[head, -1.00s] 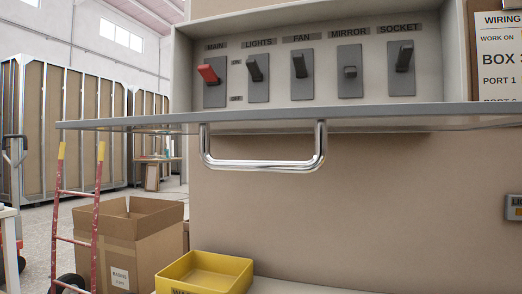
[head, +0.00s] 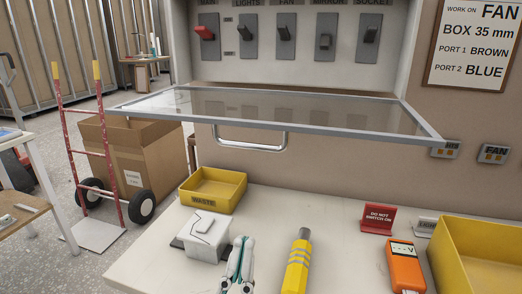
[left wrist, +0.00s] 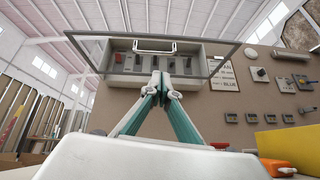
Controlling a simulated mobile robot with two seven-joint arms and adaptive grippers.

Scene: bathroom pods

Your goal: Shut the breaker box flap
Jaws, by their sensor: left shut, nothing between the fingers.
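The breaker box (head: 405,50) is on the wall with its row of switches uncovered. Its flap (head: 268,129), a clear pane in a grey frame, is open and sticks out about level from below the switches. A chrome handle (head: 250,149) hangs under the flap's front part. My left gripper (head: 243,240) is low over the worktop, fingers pointing up, below and apart from the flap. In the left wrist view its fingers (left wrist: 161,84) are shut and empty, with the flap (left wrist: 200,40) and handle (left wrist: 152,48) above. My right gripper is not in view.
The worktop (head: 335,225) holds a yellow waste bin (head: 213,189), a white box (head: 202,232), a yellow-grey tool (head: 298,262), an orange meter (head: 405,268), a red sign (head: 378,217) and a big yellow bin (head: 485,250). A red hand truck (head: 95,153) stands left.

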